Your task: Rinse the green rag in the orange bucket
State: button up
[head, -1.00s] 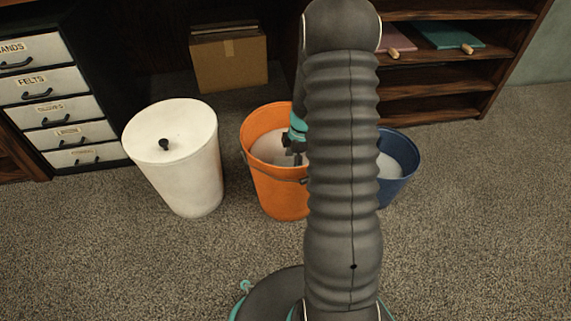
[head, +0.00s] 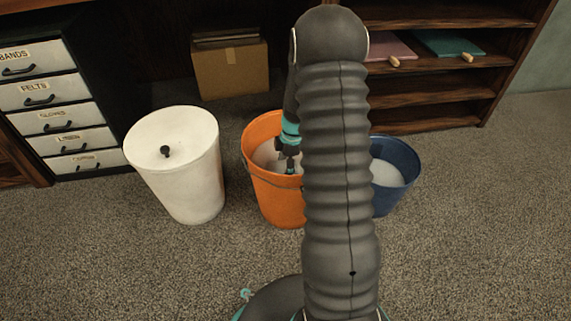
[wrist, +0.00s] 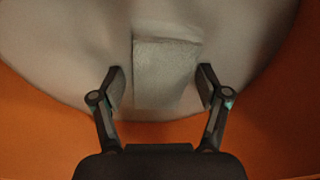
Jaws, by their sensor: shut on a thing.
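The orange bucket (head: 276,206) stands on the carpet left of my arm and holds pale, cloudy liquid; my arm hides its right side. My gripper (head: 290,160) reaches down inside it. In the wrist view, the bucket's orange wall (wrist: 40,130) surrounds the liquid. There my gripper (wrist: 160,88) is shut on the rag (wrist: 166,72), a pale grey-green rectangular piece between the fingers. The rag's color looks washed out, and I cannot tell how deep it sits in the liquid. In the head view, the rag is too small to make out clearly.
A white lidded bin (head: 185,185) stands close left of the orange bucket. A blue bucket (head: 398,188) with pale liquid stands to the right, partly behind my arm. A cardboard box (head: 230,70), labelled drawers (head: 45,95) and a wooden shelf (head: 430,92) stand behind. The front carpet is clear.

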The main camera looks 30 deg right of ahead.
jog(key=shift+o, duration=0.6)
jog(key=shift+r+p, duration=3.75)
jog(key=shift+r, duration=3.45)
jog(key=shift+c, duration=0.3)
notch_tip(320, 180, up, 5)
jog(key=p, duration=0.2)
jog(key=shift+p, duration=0.3)
